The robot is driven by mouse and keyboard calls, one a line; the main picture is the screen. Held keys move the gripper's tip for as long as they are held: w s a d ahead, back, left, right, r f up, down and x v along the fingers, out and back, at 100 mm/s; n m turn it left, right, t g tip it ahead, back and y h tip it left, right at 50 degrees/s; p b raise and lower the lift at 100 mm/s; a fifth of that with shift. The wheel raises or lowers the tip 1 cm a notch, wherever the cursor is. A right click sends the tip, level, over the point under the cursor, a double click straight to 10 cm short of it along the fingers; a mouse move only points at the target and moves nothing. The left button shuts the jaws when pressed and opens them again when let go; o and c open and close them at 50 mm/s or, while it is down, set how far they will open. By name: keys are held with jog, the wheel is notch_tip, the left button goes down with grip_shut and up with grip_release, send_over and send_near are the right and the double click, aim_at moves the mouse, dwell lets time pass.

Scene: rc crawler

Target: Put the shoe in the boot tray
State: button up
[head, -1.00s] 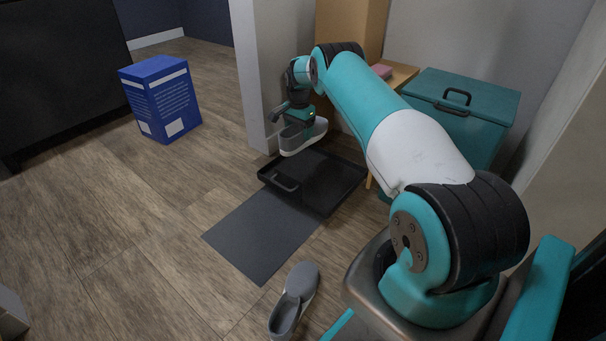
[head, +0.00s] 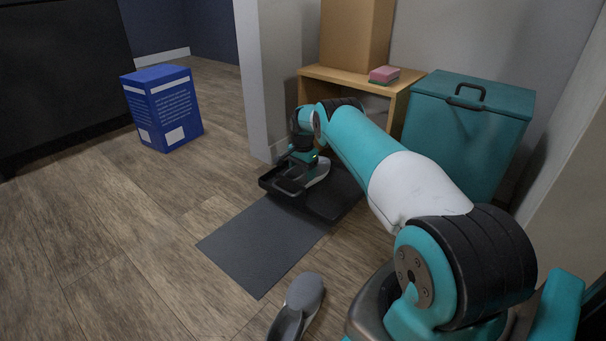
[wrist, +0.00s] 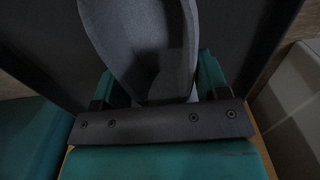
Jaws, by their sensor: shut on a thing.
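A grey shoe with a pale sole (head: 317,173) is in my gripper (head: 301,163), down at the left part of the black boot tray (head: 335,199). In the wrist view the shoe (wrist: 140,40) lies between the two teal fingers of my gripper (wrist: 155,85), with the dark tray floor around it. I cannot tell whether its sole touches the tray. A second grey shoe (head: 298,305) lies on the floor at the bottom of the head view, apart from the tray.
A dark grey mat (head: 262,245) lies in front of the tray. A wooden shelf (head: 395,92) with a pink sponge (head: 384,74) and a teal lidded bin (head: 468,130) stand behind. A blue box (head: 162,108) stands left; the wood floor between is clear.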

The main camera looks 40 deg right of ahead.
jog(key=shift+f, duration=0.1)
jog(key=o, duration=1)
